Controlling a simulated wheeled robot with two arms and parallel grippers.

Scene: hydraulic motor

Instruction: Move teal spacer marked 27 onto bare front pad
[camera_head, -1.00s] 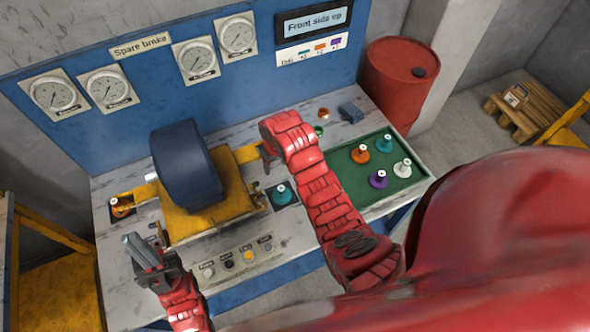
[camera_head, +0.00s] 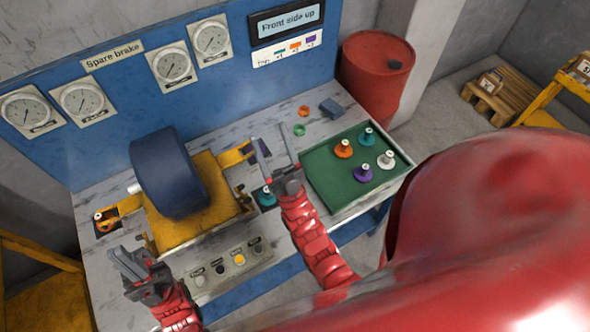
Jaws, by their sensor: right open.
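A teal spacer (camera_head: 367,137) stands at the back of the green tray (camera_head: 322,192). Another teal spacer (camera_head: 266,198) sits on a dark square just right of the yellow motor base (camera_head: 190,228). Their number marks are too small to read. My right gripper (camera_head: 272,147) is open and empty, its two fingers pointing away between the motor and the tray; its body partly covers the area beside the near teal spacer. My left gripper (camera_head: 124,258) is at the front left of the bench, seen edge-on. I cannot tell which surface is the bare front pad.
Orange (camera_head: 343,149), purple (camera_head: 363,173) and white (camera_head: 387,160) spacers stand in the tray. An orange spacer (camera_head: 104,221) sits left of the blue motor drum (camera_head: 168,172). Loose rings and a blue block (camera_head: 331,108) lie behind the tray. A button panel (camera_head: 231,265) is in front.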

